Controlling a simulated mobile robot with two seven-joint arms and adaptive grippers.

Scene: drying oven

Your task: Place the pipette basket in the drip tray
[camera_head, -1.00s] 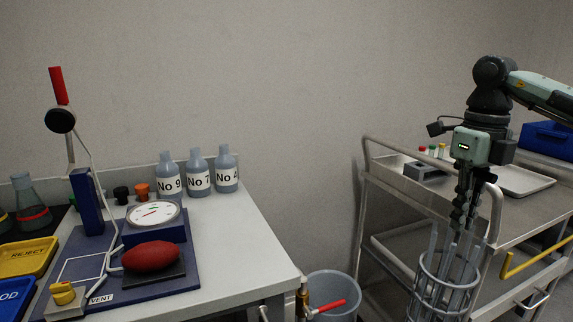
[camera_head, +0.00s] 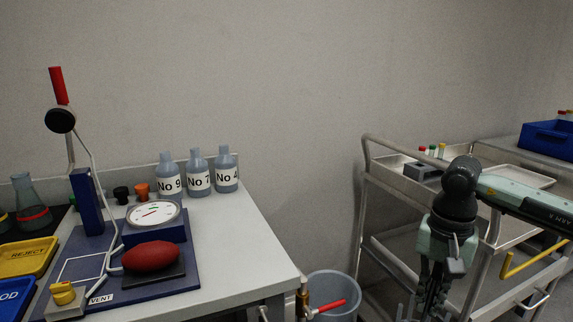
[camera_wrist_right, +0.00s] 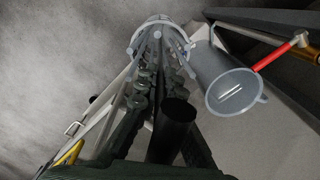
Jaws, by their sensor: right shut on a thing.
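My right gripper (camera_head: 430,308) hangs low in front of the trolley, at the bottom edge of the head view. It is shut on the pipette basket (camera_wrist_right: 136,42), a pale wire ring frame with thin glass pipettes, seen beyond the fingers (camera_wrist_right: 156,75) in the right wrist view. In the head view the basket is almost wholly cut off below the frame. A shallow metal tray (camera_head: 526,177) lies on the trolley's top shelf; I cannot tell whether it is the drip tray. My left gripper is out of view.
The steel trolley (camera_head: 385,183) stands at right, with a small rack of capped vials (camera_head: 423,171) on top. A grey bin (camera_head: 333,285) stands on the floor by the bench, near a red-handled valve (camera_head: 328,306). The bench (camera_head: 240,235) at left carries bottles and apparatus.

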